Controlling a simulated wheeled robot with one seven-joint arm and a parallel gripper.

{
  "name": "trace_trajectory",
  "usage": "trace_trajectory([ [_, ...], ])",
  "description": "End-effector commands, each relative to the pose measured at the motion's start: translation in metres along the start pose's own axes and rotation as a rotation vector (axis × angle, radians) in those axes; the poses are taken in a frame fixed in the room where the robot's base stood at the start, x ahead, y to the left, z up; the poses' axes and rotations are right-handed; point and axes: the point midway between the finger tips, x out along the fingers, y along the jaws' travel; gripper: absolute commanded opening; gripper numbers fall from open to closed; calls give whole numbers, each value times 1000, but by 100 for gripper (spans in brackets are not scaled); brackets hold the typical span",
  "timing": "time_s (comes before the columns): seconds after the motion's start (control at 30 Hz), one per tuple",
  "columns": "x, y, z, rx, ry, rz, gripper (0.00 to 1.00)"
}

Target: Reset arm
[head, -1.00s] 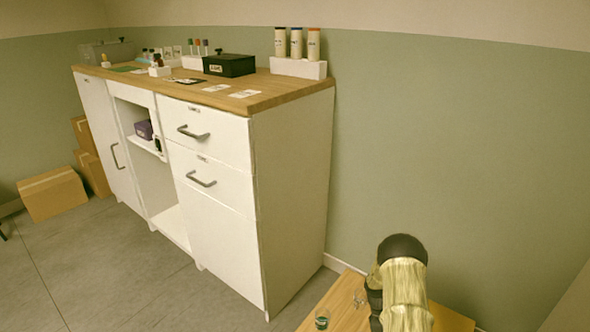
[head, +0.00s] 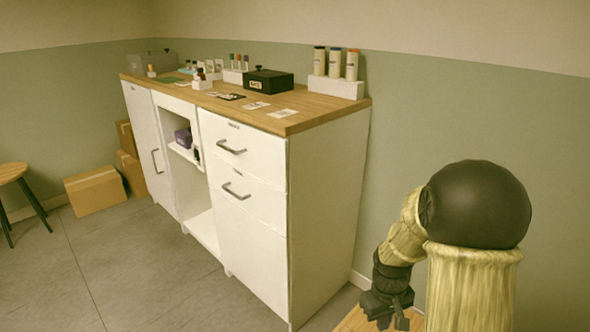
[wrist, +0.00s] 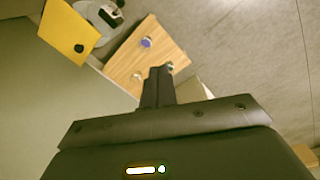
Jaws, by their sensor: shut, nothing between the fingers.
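My gripper (head: 390,320) hangs low at the lower right of the head view, below my bent arm. In the wrist view its dark fingers (wrist: 158,78) are together, with nothing between them. They point over a small wooden table (wrist: 172,52), apart from the cabinet. Small glass vessels stand on this table, one with a purple top (wrist: 146,42) and a clear one (wrist: 169,66). Only a corner of the table (head: 352,322) shows in the head view, and my arm hides part of it.
A white cabinet (head: 330,190) with a wooden top stands left of my arm. A black box (head: 268,82) and tall bottles in a white holder (head: 346,88) stand on it. Cardboard boxes (head: 95,190) and a stool (head: 14,175) are at left. Floor before the cabinet is clear.

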Motion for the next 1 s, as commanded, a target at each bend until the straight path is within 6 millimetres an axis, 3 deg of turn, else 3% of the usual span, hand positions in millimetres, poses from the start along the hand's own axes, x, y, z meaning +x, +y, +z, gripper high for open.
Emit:
trace_trajectory([
  [0.03,-18,-10,8,28,30,1,0],
  [0.2,-53,-36,33,130,110,-8,0],
  [0.6,-93,-73,80,283,229,-38,0],
  [1.0,-159,-68,79,286,226,-38,0],
])
